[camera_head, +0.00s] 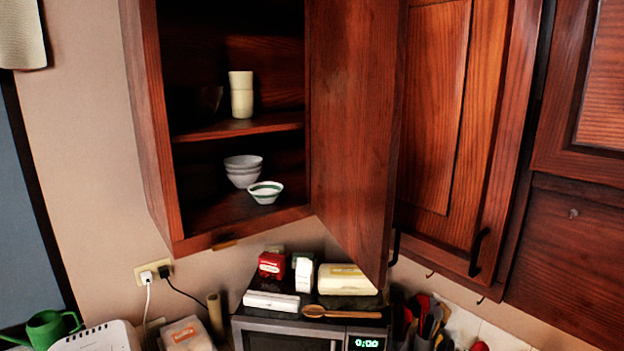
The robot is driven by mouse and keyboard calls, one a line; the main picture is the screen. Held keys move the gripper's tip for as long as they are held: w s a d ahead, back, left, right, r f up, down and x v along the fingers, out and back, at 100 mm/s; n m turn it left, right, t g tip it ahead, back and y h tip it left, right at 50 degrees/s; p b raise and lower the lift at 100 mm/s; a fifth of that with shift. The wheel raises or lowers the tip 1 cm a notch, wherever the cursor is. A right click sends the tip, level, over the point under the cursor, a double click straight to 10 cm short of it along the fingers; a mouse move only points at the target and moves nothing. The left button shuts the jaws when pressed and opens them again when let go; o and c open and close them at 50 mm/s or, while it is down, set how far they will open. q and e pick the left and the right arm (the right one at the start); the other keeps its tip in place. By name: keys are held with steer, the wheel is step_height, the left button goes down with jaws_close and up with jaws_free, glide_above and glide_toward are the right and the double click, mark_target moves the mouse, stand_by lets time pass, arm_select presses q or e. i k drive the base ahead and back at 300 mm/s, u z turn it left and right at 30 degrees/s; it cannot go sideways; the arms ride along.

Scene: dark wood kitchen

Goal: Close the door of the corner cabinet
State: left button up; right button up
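The corner cabinet (148,120) hangs on the wall at upper left and stands open, its inside in view. Its dark wood door (352,130) is swung outward on the right side of the opening, seen at a steep angle. A dark handle (395,246) shows at the door's lower right edge. Inside, cream cups (241,95) stand stacked on the shelf. Neither of my grippers is in view.
Another cabinet door (436,110) is shut just right of the open door. Below are a microwave (290,338) with boxes and a wooden spoon (340,313) on top, utensils (428,318), a toaster (95,338) and a green watering can (48,328).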

mark_target(358, 53)
steer(key=u, duration=0.5)
steer(key=k, duration=1.05)
steer(key=z, duration=0.4)
steer(key=i, duration=0.7)
